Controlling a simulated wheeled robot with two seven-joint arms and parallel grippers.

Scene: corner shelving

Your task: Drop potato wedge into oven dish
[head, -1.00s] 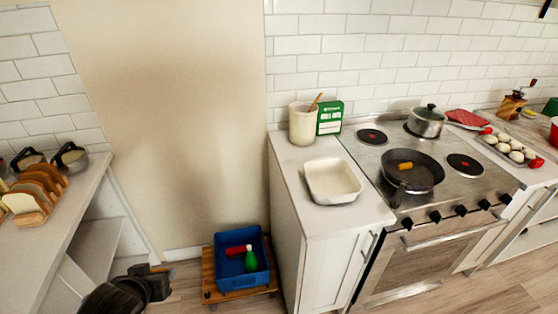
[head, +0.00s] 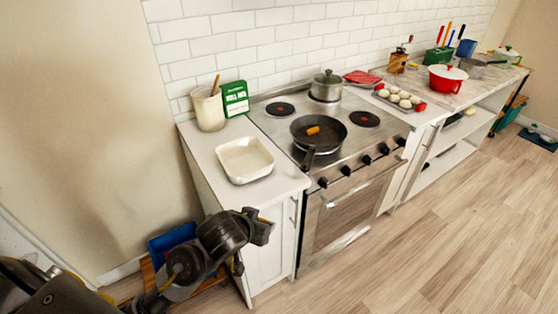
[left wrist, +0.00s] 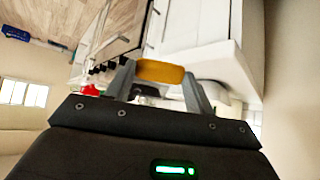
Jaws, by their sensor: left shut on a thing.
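My left gripper (head: 262,226) is in front of the white cabinet, below the counter edge and lower than the oven dish. In the left wrist view its two fingers are shut on a yellow-orange potato wedge (left wrist: 160,71), which lies across the fingertips. I cannot make out this wedge in the head view. The oven dish (head: 232,178), white and square with rounded corners, stands empty on the counter left of the stove. Another yellow-orange wedge (head: 313,130) lies in the black frying pan (head: 333,142) on the stove. My right gripper is not in view.
A utensil crock (head: 208,110) and a green box (head: 235,98) stand behind the dish. A lidded pot (head: 326,88) is at the stove's back. A blue crate (head: 170,237) is on the floor, partly behind my arm. The counter (head: 290,180) in front of the dish is clear.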

